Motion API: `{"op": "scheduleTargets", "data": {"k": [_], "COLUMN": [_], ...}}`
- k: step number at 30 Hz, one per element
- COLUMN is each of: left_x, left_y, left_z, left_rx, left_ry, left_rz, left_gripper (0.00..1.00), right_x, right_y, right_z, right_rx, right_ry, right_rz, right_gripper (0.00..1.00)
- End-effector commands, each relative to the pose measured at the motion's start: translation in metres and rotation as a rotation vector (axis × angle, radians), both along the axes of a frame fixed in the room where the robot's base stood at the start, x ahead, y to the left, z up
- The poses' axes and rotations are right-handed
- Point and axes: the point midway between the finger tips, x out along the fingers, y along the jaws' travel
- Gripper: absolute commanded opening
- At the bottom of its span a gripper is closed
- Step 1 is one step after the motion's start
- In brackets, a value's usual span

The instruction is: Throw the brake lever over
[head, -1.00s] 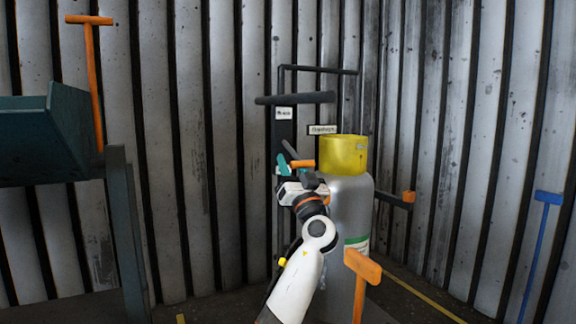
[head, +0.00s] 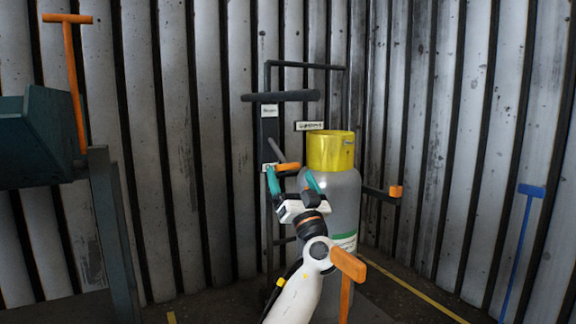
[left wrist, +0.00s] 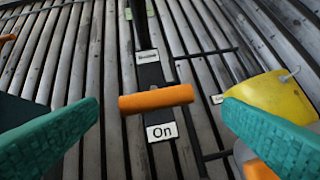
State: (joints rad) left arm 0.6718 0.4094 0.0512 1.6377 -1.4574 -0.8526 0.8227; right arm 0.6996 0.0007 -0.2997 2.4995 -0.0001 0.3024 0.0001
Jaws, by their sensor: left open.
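A lever with an orange cross handle (head: 288,167) sits on a dark post beside the gas cylinder. In the left wrist view the orange handle (left wrist: 157,99) lies crosswise in front of the post, just above a white "On" plate (left wrist: 162,131). Another small plate (head: 270,111) higher on the post is too blurred to read surely. My left gripper (head: 292,183) is open, its teal fingers spread wide just below and in front of the handle. In the left wrist view the handle lies between the fingers (left wrist: 160,125), with gaps on both sides. My right gripper is not in view.
A grey cylinder with a yellow collar (head: 331,151) stands close right of my left gripper. An orange-topped lever (head: 347,265) stands in front, another (head: 68,18) at the left by a dark green bin (head: 35,140). A blue-handled lever (head: 532,190) is at the right.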

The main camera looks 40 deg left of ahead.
Motion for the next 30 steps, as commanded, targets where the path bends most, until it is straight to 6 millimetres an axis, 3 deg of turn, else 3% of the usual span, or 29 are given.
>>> {"op": "scheduleTargets", "data": {"k": [3,9,26,30], "left_x": [-0.004,-0.008,-0.009,-0.010], "left_y": [-0.014,-0.023,-0.022,-0.012], "left_z": [-0.010,-0.018,-0.019,-0.021], "left_rx": [-0.001,0.000,0.000,0.016], "left_ry": [0.003,0.001,0.001,0.030], "left_rz": [-0.003,-0.002,0.000,0.018], "left_gripper": [0.89,0.89,0.89,0.89], "right_x": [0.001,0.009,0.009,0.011], "right_y": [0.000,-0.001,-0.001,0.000], "right_z": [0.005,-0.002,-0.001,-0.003], "right_rx": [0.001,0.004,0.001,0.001], "right_ry": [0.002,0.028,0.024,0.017], "right_rz": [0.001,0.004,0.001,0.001], "right_gripper": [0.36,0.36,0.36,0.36]}}
